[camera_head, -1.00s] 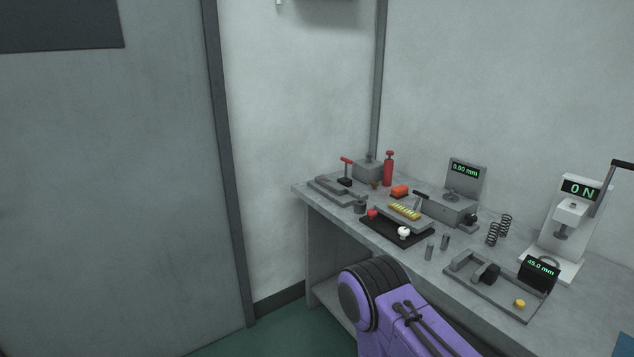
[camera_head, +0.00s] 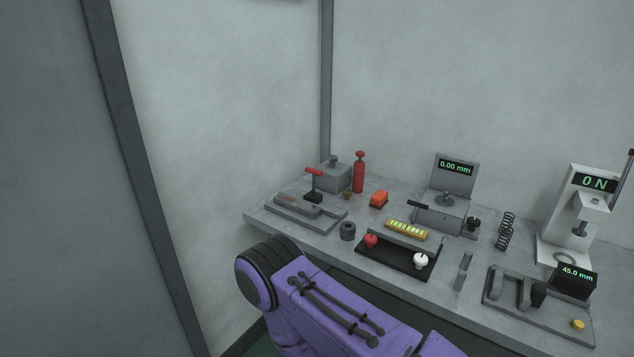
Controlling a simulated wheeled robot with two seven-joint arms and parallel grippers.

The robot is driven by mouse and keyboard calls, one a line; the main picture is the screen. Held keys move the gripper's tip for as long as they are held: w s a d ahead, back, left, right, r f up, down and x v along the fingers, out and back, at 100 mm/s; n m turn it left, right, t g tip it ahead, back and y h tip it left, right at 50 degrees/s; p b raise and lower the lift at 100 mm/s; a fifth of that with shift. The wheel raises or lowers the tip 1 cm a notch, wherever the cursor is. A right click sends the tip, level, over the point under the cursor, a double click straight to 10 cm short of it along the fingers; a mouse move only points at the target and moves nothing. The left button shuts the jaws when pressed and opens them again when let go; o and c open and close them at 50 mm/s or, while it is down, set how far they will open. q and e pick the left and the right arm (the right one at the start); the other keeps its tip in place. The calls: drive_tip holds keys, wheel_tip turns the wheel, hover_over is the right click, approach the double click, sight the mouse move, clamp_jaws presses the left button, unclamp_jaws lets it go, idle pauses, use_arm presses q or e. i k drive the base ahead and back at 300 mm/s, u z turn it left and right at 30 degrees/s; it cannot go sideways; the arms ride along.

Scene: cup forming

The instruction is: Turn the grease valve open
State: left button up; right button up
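Nothing in the head view is labelled as the grease valve. A red-handled lever (camera_head: 314,173) stands upright on a flat grey fixture (camera_head: 290,212) at the bench's far left end; it may be the valve, but I cannot tell. Behind it sits a grey box (camera_head: 334,176) with a small knob on top, and right of that a red cylinder (camera_head: 359,174) with a red top. A purple arm link of mine fills the bottom centre and covers part of the bench's front edge. Neither of my grippers shows.
The grey bench (camera_head: 300,240) runs along the wall. On it are a black tray (camera_head: 385,262) with red and white knobs, a 0.00 mm gauge (camera_head: 455,178), springs (camera_head: 505,232), a 0 N press (camera_head: 570,225) and a 45.0 mm fixture (camera_head: 540,310). A grey door panel (camera_head: 50,200) stands left.

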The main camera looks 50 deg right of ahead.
sight(347, 193)
drive_tip(key=i, duration=0.3)
drive_tip(key=z, duration=0.95)
